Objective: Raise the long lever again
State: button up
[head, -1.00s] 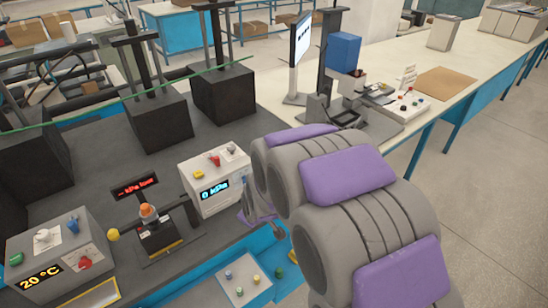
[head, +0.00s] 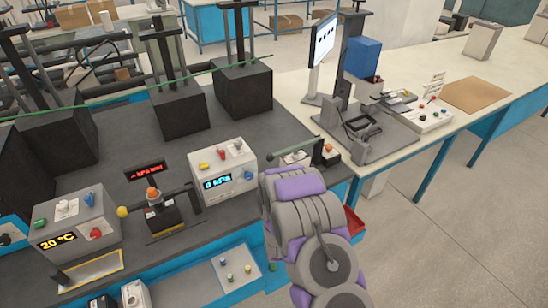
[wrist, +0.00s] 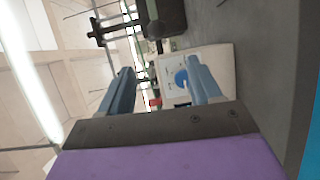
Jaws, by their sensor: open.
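A dark lever ending in a yellow ball (head: 122,211) reaches across a small stand with an orange knob (head: 152,193) on the bench. It looks about level; I cannot tell for sure that it is the long lever. A white box with a blue knob (wrist: 181,77) shows beyond the fingers. In the head view my arm hides the gripper.
A grey 20 °C box (head: 75,225) stands at the left. Black blocks with tall posts (head: 180,110) line the back. A pale bench (head: 440,75) holds a screen and instruments at the right. The floor at the far right is clear.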

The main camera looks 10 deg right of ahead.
aim_at(270, 161)
jog(key=w, duration=0.5)
jog(key=w+d, duration=0.1)
jog(key=w, duration=0.4)
jog(key=w+d+b, duration=0.1)
jog(key=w, duration=0.3)
jog(key=shift+w, duration=0.4)
jog(key=shift+w+a, duration=0.1)
jog(key=shift+w, duration=0.85)
jog(key=shift+w+f, duration=0.1)
jog(key=shift+w, duration=0.05)
jog(key=shift+d, duration=0.2)
grip_shut()
